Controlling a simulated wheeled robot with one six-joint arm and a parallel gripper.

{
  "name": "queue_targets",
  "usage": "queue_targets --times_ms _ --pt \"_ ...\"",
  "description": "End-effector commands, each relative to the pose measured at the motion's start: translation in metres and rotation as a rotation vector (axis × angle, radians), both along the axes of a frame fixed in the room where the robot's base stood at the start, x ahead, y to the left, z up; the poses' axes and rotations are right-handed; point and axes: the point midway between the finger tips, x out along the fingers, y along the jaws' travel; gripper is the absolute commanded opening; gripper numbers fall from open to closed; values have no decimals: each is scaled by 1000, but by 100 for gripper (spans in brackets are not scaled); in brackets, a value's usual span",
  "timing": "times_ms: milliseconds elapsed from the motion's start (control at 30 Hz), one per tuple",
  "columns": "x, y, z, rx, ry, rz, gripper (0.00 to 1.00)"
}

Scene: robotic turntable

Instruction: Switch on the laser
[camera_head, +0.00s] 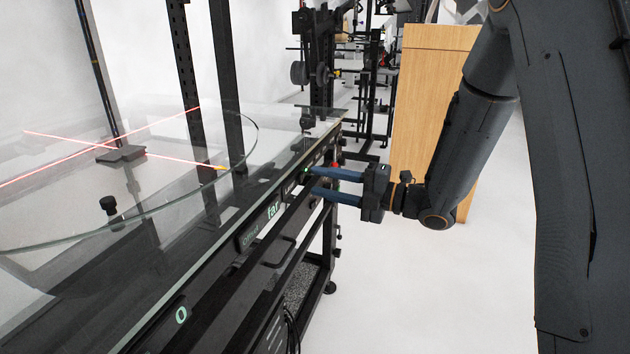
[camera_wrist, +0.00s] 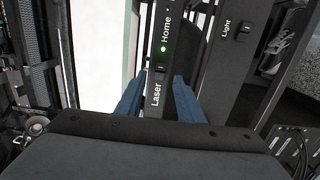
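The laser switch (camera_wrist: 160,74) is a small dark rocker on the black front panel, just above the white word "Laser" in the wrist view. My gripper (camera_wrist: 158,82) has its two blue fingers apart, one on each side of the panel strip near the switch. Nothing is held between them. In the head view my gripper (camera_head: 309,182) reaches left to the panel edge, and the switch is too small to make out there. Two red laser lines (camera_head: 70,145) cross over the glass turntable (camera_head: 200,165). Fingertip contact with the panel cannot be told.
A green light (camera_wrist: 163,49) glows beside the word "Home". Another switch (camera_wrist: 245,27), labelled "Light", is at the right in the wrist view. A red button (camera_head: 336,164) shows beyond my fingers. A wooden cabinet (camera_head: 425,95) stands behind my arm. The floor at right is clear.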

Motion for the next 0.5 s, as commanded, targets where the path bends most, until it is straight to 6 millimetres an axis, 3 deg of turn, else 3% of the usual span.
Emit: queue_targets --times_ms 233,500 --pt "-15 -36 0 0 1 -4 34" --pt "-20 -46 0 1 1 0 34"
